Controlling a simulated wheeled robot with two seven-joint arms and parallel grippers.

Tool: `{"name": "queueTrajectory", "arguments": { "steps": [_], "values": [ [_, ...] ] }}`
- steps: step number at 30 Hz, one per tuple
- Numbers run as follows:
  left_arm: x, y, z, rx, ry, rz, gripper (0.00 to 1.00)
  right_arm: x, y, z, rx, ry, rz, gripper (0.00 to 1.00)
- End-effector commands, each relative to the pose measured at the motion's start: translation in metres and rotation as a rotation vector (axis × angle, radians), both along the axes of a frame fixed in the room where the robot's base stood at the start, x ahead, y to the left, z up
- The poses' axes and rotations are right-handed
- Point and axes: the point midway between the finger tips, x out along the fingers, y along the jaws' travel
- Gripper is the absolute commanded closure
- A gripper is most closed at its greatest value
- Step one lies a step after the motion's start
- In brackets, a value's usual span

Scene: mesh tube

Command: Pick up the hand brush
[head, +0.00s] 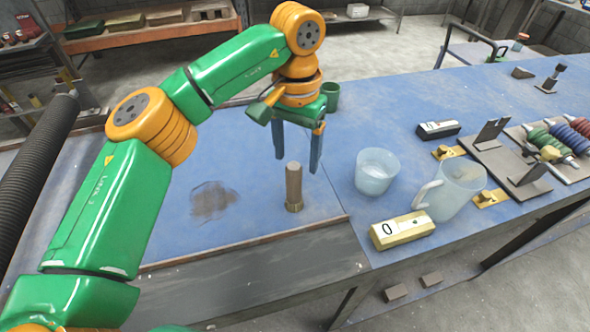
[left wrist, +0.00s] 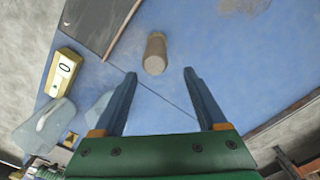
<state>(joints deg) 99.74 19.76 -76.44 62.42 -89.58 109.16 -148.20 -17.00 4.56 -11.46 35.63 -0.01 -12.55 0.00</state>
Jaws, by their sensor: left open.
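The hand brush (head: 294,187) stands upright on the blue tabletop, a brown handle above a tan base. My left gripper (head: 298,165) is open and points down, with its fingers above and slightly behind the brush in the head view. In the left wrist view the brush (left wrist: 155,54) lies beyond the two fingertips of the left gripper (left wrist: 160,74), roughly in line with the gap between them. Nothing is between the fingers. My right gripper is not in view.
A clear cup (head: 376,172), a clear pitcher (head: 455,190) and a yellow box marked 0 (head: 402,231) stand right of the brush. A dark stain (head: 210,201) marks the otherwise clear tabletop on the left.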

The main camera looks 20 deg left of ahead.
Motion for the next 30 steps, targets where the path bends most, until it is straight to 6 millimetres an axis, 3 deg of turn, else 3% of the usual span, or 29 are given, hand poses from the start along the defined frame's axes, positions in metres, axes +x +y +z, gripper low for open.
{"name": "queueTrajectory", "arguments": {
  "steps": [10, 17, 20, 26, 30],
  "values": [
    [-0.007, 0.003, -0.057, 0.0, 0.004, 0.0, 0.26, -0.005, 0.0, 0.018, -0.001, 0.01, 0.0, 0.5],
    [-0.006, 0.003, -0.064, -0.002, 0.0, 0.001, 0.26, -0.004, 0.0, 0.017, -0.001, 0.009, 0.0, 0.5],
    [-0.006, 0.003, -0.064, -0.002, 0.0, 0.001, 0.47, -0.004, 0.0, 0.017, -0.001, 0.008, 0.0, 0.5],
    [-0.006, 0.003, -0.064, -0.002, 0.0, 0.001, 1.0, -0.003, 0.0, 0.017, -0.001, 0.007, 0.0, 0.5],
    [-0.006, 0.003, -0.063, -0.002, 0.0, 0.0, 1.0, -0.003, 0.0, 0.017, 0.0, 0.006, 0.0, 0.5]
  ]
}}
